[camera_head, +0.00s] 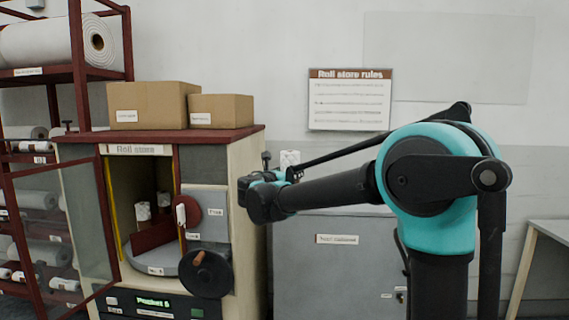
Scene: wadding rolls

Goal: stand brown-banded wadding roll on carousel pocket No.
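My gripper (265,190) is at the end of my arm, right of the roll store and level with its opening. It is seen from behind and its fingertips are hidden, so I cannot tell whether it is open or shut. A small white roll (290,158) shows just above and beyond the gripper; I cannot tell whether it is held, and no brown band is clear on it. The carousel (150,262) is a grey disc with dark red dividers inside the open store.
The store's glass door (85,225) is swung open to the left. A black handwheel (206,274) and a green display (154,303), apparently reading "Pocket 6", are on its front. Two cardboard boxes (152,106) (220,111) sit on top. A grey cabinet (335,265) stands behind my arm.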

